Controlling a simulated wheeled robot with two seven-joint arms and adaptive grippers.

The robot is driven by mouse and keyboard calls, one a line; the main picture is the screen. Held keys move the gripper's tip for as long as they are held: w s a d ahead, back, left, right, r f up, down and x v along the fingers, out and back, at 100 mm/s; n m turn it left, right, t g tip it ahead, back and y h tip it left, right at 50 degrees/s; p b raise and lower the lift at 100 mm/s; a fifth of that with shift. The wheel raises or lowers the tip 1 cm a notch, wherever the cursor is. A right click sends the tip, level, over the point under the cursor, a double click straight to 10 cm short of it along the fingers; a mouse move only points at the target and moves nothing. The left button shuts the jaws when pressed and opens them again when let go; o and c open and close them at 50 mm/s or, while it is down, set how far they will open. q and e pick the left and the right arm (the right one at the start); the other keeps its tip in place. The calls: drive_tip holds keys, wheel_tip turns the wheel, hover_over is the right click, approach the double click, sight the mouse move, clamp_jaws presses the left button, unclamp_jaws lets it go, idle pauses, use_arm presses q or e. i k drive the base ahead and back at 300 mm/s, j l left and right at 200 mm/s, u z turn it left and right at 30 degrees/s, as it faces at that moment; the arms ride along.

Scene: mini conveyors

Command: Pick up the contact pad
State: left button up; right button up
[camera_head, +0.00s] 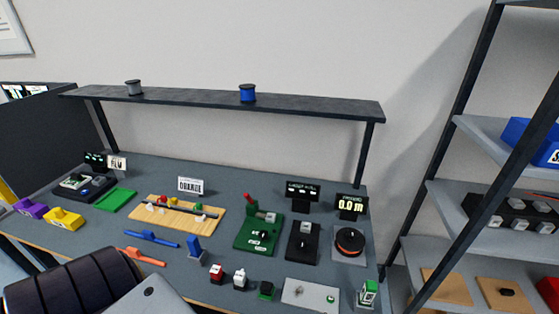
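No item is clearly labelled as the contact pad, and I cannot tell which one it is. A flat green pad (115,200) lies at the left of the grey workbench (150,215). A light grey plate (308,290) with a small green spot lies near the front right edge. A small green-and-white block (368,292) stands to the right of that plate. Neither of my grippers shows in the head view.
A wooden board (160,222) with small coloured parts lies mid-bench. Red and blue tools (150,238), a green fixture (258,232) and several small blocks stand around it. A dark shelf (210,97) spans above. A rack (480,145) stands right. A dark ribbed object (75,285) covers the lower left.

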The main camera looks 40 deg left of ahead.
sight(267, 289)
drive_tip(key=u, duration=0.45)
drive_tip(key=i+j+u, duration=0.1)
drive_tip(key=u, duration=0.3)
drive_tip(key=j+u, duration=0.1)
drive_tip(key=u, duration=0.35)
